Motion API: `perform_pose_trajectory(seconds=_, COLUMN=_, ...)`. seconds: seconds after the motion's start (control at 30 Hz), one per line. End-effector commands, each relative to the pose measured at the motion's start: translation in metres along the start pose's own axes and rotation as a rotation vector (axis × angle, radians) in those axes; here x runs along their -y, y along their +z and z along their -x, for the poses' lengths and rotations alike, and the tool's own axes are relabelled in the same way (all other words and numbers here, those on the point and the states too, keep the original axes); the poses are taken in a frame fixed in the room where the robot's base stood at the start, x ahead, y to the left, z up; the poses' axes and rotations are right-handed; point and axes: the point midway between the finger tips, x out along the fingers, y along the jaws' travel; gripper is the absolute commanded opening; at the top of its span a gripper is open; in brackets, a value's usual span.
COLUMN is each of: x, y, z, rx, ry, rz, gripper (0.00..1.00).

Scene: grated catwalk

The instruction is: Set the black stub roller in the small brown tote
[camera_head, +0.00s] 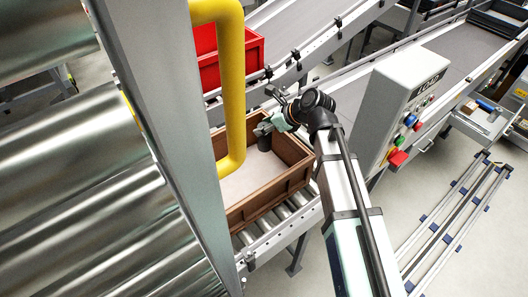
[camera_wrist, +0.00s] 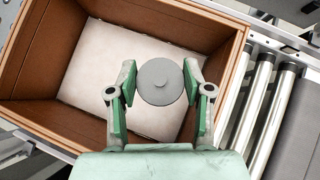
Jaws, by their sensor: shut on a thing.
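The small brown tote (camera_head: 240,211) stands on a roller conveyor, and its walls also show in the wrist view (camera_wrist: 33,70). Its floor is pale and bare where visible. My gripper (camera_head: 264,132) is over the tote's inside, near its far wall in the head view. In the wrist view its two green-padded fingers (camera_wrist: 160,88) are shut on the stub roller (camera_wrist: 159,90), seen end-on as a grey disc with a small central stub. In the head view the roller (camera_head: 264,143) is a dark cylinder below the fingers. I cannot tell whether it touches the tote floor.
A yellow bent pipe (camera_head: 232,90) and a grey post stand in front of the tote. A red bin (camera_head: 208,62) is behind it. A control box with coloured buttons (camera_head: 399,110) stands to the right. Bare conveyor rollers (camera_wrist: 262,95) lie beside the tote.

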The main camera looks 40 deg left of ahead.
Motion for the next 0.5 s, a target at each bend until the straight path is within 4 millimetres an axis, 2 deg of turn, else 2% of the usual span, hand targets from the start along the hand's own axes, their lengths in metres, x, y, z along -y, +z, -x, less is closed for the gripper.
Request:
perform_pose_trajectory(seconds=0.3, x=0.0, y=-0.046, z=-0.045, rx=-0.001, ry=0.001, rz=-0.002, gripper=0.0)
perform_pose_trajectory(seconds=0.5, x=0.0, y=-0.061, z=-0.06, rx=0.001, ry=0.0, rz=-0.001, gripper=0.0)
